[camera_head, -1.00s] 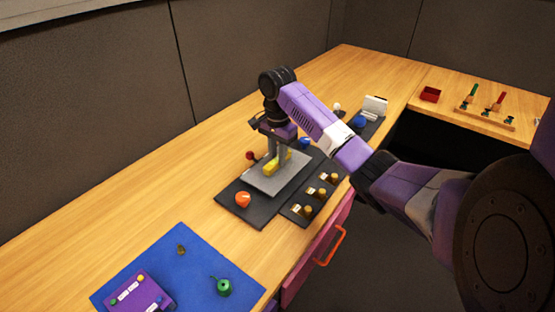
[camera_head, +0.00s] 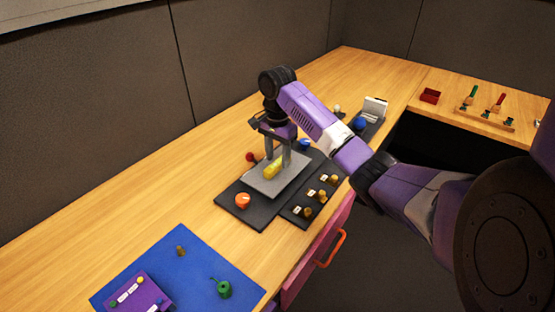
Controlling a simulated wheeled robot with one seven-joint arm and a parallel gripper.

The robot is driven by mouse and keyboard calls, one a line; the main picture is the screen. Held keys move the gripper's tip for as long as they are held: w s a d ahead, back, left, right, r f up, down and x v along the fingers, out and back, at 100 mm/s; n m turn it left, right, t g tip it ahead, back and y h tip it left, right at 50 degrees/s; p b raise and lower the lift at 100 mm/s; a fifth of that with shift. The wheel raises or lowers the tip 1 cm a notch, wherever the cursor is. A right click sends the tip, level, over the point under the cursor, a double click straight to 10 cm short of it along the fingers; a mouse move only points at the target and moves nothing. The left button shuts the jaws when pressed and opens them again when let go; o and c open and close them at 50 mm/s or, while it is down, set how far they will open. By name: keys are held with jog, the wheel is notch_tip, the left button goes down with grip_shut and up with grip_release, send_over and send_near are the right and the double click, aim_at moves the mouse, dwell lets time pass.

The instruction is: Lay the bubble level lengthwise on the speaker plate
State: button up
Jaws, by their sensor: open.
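The yellow bubble level (camera_head: 273,169) lies on the grey speaker plate (camera_head: 262,187), which sits on a dark panel (camera_head: 240,214). The level's long side runs slantwise, from lower left to upper right in the picture. My gripper (camera_head: 278,163) points down over the plate, with its two fingers apart and the level between or just below them. I cannot tell whether a finger touches the level. The gripper hides part of the plate's far side.
An orange knob (camera_head: 242,201) stands in front of the plate and a red knob (camera_head: 250,157) to its left. A switch panel (camera_head: 315,201) adjoins on the right. A blue ball (camera_head: 359,124) is farther back. A blue mat (camera_head: 190,265) lies in front. Bare wood is free to the left.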

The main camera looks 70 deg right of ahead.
aim_at(277, 162)
notch_tip(277, 162, up, 11)
jog(key=p, duration=0.4)
jog(key=shift+p, duration=0.3)
